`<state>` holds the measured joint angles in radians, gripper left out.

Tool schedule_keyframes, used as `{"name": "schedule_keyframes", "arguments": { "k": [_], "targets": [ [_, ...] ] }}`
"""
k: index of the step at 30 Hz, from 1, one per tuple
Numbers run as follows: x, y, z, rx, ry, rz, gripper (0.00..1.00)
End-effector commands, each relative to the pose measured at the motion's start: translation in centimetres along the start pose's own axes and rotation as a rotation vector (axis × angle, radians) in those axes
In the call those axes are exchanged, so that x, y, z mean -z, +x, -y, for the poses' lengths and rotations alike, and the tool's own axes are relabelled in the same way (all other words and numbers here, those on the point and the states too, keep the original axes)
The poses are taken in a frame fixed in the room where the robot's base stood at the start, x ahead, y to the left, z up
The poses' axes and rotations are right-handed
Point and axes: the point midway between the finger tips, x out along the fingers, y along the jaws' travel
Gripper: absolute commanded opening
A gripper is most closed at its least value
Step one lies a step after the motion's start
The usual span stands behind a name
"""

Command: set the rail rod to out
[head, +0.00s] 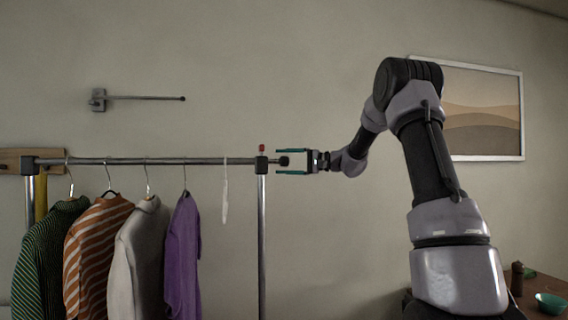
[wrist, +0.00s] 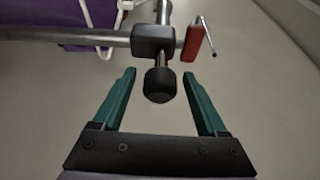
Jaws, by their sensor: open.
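The rail rod (head: 130,161) is a grey horizontal bar across the top of the clothes rack. Its right end carries a dark round knob (head: 285,161) just past a black corner block (head: 262,164). A small red tab (head: 262,148) stands on the block. My gripper (head: 279,161) is open, reaching in from the right, with one teal finger above the knob and one below. In the wrist view the knob (wrist: 160,85) sits between the open fingers (wrist: 159,73), with a gap visible on both sides. The red tab (wrist: 192,43) shows beside the block.
Several garments, including a purple one (head: 182,250), hang on the rail, with an empty white hanger (head: 224,195) near its right end. A wall-mounted bar (head: 145,98) is above. A framed picture (head: 485,105) and a table with a bowl (head: 550,303) are at right.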

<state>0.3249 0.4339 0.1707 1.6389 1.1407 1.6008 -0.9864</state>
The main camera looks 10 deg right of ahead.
Motion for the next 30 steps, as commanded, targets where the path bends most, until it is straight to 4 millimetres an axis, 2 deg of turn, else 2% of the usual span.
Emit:
{"name": "schedule_keyframes", "arguments": {
  "k": [7, 11, 12, 13, 30],
  "targets": [
    [0.00, 0.06, 0.00, 0.000, 0.000, 0.000, 0.75],
    [-0.01, 0.06, 0.00, 0.000, 0.000, 0.000, 0.25],
    [-0.01, 0.05, 0.00, 0.000, 0.000, 0.000, 0.10],
    [-0.01, 0.05, -0.01, 0.000, 0.000, 0.000, 0.00],
    [-0.03, 0.04, -0.04, -0.001, 0.001, 0.001, 0.00]
  ]
}}
